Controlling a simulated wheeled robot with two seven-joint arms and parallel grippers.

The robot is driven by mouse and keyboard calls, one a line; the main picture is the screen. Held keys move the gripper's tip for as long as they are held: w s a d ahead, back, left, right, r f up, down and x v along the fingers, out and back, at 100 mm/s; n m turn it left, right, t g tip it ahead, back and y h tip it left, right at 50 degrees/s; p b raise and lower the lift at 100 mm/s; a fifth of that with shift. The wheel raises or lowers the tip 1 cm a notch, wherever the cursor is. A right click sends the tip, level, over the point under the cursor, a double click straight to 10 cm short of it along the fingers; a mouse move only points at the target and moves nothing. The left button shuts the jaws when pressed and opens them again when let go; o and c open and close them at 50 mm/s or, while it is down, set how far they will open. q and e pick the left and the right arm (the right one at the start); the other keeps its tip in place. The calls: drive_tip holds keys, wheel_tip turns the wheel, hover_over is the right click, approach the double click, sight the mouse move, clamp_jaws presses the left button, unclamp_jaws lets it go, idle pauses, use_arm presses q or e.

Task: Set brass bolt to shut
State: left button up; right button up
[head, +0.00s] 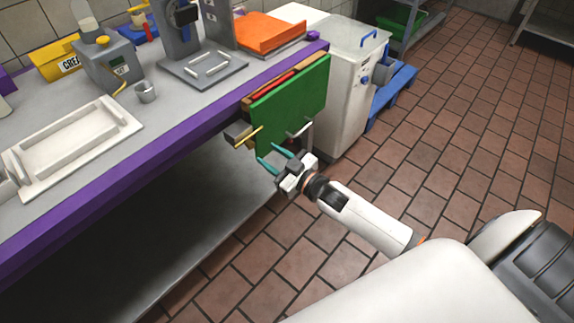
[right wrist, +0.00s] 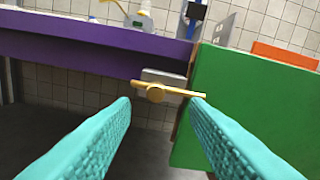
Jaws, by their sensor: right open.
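The brass bolt (head: 247,137) is a thin yellow bar on a small block at the purple table edge, beside the green panel (head: 291,104). In the right wrist view the brass bolt (right wrist: 180,91) lies nearly level, with a round knob at its left and a grey plate (right wrist: 163,76) behind. Its right end reaches the left edge of the green panel (right wrist: 250,115); whether it engages anything there is unclear. My right gripper (head: 268,154) is open and empty, its teal fingers pointing at the bolt, apart from it. My left gripper is out of view.
The purple-edged table (head: 170,128) holds a white tray (head: 75,150), a metal cup (head: 146,92), a grey press (head: 203,68) and an orange slab (head: 268,32). A white bin (head: 345,95) stands beyond the green panel. The tiled floor (head: 450,150) at the right is largely clear.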

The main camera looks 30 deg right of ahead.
drive_tip(key=v, duration=0.6)
idle(0.3)
drive_tip(key=s+d+f+m+g+h+p, duration=0.15)
drive_tip(key=s+f, duration=0.25)
drive_tip(key=f, duration=0.5)
drive_tip(key=s+d+f+m+g+h+p, duration=0.1)
drive_tip(key=s+d+f+g+h, duration=0.15)
drive_tip(key=f, duration=0.65)
drive_tip(key=s+d+f+m+g+h+p, duration=0.1)
drive_tip(key=s+f+g+h, duration=0.2)
drive_tip(key=f, duration=0.5)
drive_tip(key=s+a+f+g+p, duration=0.1)
drive_tip(key=s+f, duration=0.4)
drive_tip(key=s, duration=0.5)
drive_tip(key=s+a+f+g, duration=0.3)
drive_tip(key=s+f+g, duration=0.2)
drive_tip(key=s, duration=0.5)
drive_tip(key=s+a+f+g+p, duration=0.1)
drive_tip(key=s+a+f+g, duration=0.2)
drive_tip(key=s, duration=0.8)
wheel_tip(320, 180, down, 2)
drive_tip(key=shift+f+y+p, duration=0.1)
drive_tip(key=shift+y+p, duration=0.2)
drive_tip(key=shift+y, duration=0.1)
